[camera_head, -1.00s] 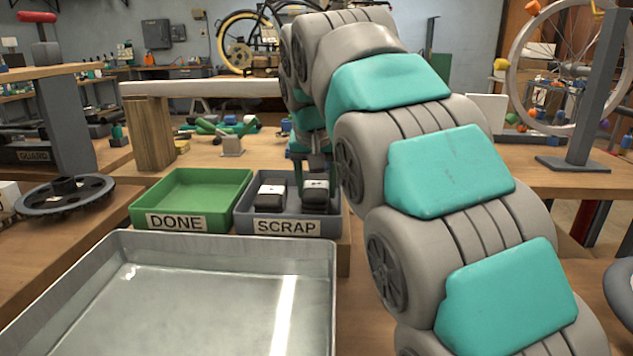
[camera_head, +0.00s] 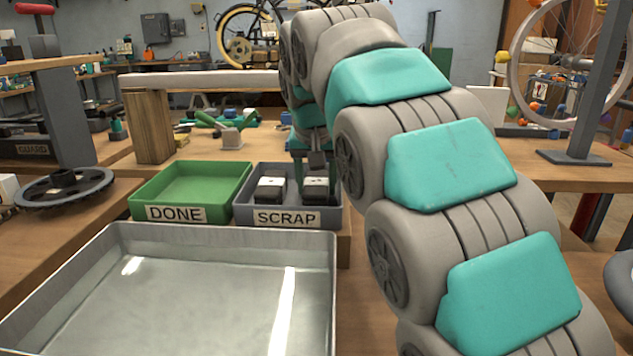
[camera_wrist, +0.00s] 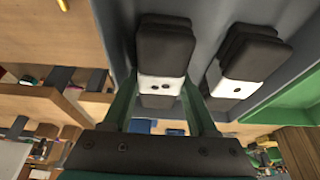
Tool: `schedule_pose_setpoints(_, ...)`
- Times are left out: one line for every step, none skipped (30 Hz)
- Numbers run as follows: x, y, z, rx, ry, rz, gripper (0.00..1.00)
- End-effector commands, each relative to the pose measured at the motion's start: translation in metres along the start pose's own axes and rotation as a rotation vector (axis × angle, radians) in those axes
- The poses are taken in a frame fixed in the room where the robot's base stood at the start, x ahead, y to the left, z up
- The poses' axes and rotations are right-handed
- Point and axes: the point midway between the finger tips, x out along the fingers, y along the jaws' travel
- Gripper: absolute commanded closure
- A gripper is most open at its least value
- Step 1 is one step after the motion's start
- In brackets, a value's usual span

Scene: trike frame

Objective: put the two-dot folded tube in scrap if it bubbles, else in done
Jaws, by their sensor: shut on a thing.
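The two-dot folded tube (camera_wrist: 162,85) is black with a white band showing two dark dots. It is between my gripper's green fingers in the wrist view, and my gripper (camera_wrist: 160,105) is shut on it. In the head view this tube (camera_head: 316,187) is at the right inside the grey SCRAP box (camera_head: 285,218), under my gripper (camera_head: 316,165). A second folded tube (camera_head: 270,188) lies beside it on the left in the same box; its band shows in the wrist view (camera_wrist: 235,87). The green DONE box (camera_head: 175,214) is empty. No bubbles are visible.
A wide metal tank (camera_head: 180,300) with a shiny surface stands in front of the boxes. A wooden post (camera_head: 150,127) with a pale beam stands behind DONE. A dark toothed wheel (camera_head: 65,188) lies at left, and a wheel stand (camera_head: 585,130) at right.

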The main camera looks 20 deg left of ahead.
Motion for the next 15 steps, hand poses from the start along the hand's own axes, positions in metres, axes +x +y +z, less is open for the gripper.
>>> schedule_pose_setpoints(0.0011,0.0001,0.0004,0.000,0.001,0.000,1.00)
schedule_pose_setpoints(0.0016,0.0000,0.0007,0.000,0.001,0.000,1.00)
schedule_pose_setpoints(0.0017,0.0000,0.0006,0.000,0.001,0.000,0.41)
schedule_pose_setpoints(0.0014,0.0000,0.0004,0.000,0.001,0.000,0.37)
schedule_pose_setpoints(0.0012,0.0000,0.0004,0.000,0.001,0.000,0.34)
schedule_pose_setpoints(0.0013,0.0000,0.0004,0.000,0.001,0.000,0.29)
schedule_pose_setpoints(0.0013,0.0000,0.0004,0.000,0.001,0.000,0.26)
schedule_pose_setpoints(0.0013,0.0000,0.0004,0.000,0.001,0.000,0.23)
schedule_pose_setpoints(0.0014,0.0000,0.0004,0.000,0.001,0.000,0.18)
schedule_pose_setpoints(0.0014,0.0000,0.0004,0.000,0.001,0.000,0.15)
schedule_pose_setpoints(0.0015,0.0001,0.0005,0.000,0.000,0.000,0.11)
schedule_pose_setpoints(0.0015,0.0002,0.0005,0.000,0.000,0.000,0.07)
schedule_pose_setpoints(0.0015,0.0003,0.0005,0.000,0.000,0.000,0.07)
schedule_pose_setpoints(0.0016,0.0005,0.0005,0.001,0.000,0.001,0.07)
schedule_pose_setpoints(0.0016,0.0007,0.0005,0.001,0.000,0.001,0.07)
